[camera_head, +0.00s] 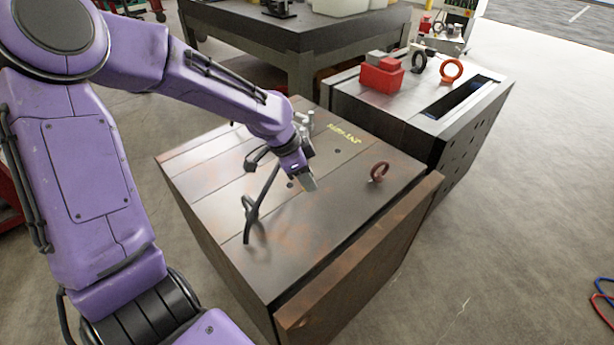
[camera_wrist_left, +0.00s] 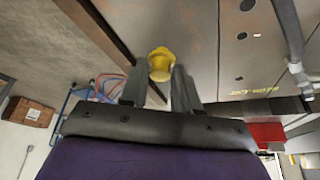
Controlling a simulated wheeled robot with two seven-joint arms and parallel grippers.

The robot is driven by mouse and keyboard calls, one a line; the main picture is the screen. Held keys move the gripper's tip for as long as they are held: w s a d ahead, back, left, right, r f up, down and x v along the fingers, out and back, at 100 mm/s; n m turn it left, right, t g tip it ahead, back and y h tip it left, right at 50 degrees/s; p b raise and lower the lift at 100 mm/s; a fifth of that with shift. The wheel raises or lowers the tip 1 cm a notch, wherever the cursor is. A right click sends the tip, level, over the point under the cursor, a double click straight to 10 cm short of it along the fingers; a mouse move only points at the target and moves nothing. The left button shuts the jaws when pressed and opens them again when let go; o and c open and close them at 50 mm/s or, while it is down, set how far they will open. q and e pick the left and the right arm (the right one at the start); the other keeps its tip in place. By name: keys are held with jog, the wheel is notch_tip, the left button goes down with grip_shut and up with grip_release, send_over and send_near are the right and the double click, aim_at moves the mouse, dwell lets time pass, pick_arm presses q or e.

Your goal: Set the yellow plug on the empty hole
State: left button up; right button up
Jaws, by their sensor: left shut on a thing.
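The yellow plug (camera_wrist_left: 160,64) shows in the left wrist view between the fingertips of my left gripper (camera_head: 308,183). The fingers (camera_wrist_left: 160,88) are shut on it. The plug cannot be made out in the head view. My left gripper hangs over the top of the brown mould base (camera_head: 215,178). A small dark hole (camera_head: 290,184) lies in that top just left of the fingers. Several small holes, such as this hole (camera_wrist_left: 242,36), show right of the plug in the wrist view. I cannot tell which is the empty hole. My right gripper is not in view.
A dark bent hose (camera_head: 251,207) rises from the mould base's left side. A rusty lifting ring (camera_head: 379,171) stands near its right edge, and metal fittings (camera_head: 305,121) at its back. A second mould base (camera_head: 400,112) carries red blocks (camera_head: 382,76) and an orange ring (camera_head: 452,70).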

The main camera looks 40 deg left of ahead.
pick_arm(q)
jog(key=w+a+f+n, duration=0.1)
jog(key=w+a+f, duration=0.1)
jog(key=w+a, duration=0.1)
jog(key=w+a+f, duration=0.3)
jog(key=w+a, duration=0.1)
jog(key=w, duration=0.1)
jog(key=w+a+f+n+p, duration=0.1)
jog(key=w+a+f, duration=0.2)
jog(key=shift+w+a+f+n+y, duration=0.2)
jog(key=shift+w+a+n+y, duration=0.1)
jog(key=shift+w+a+y, duration=0.1)
notch_tip(320, 180, down, 3)
jog(key=shift+r, duration=0.15)
jog(key=shift+w+a+f+t, duration=0.1)
jog(key=shift+f+t, duration=0.2)
jog(key=shift+f, duration=0.05)
jog(key=shift+f, duration=0.15)
jog(key=o, duration=1)
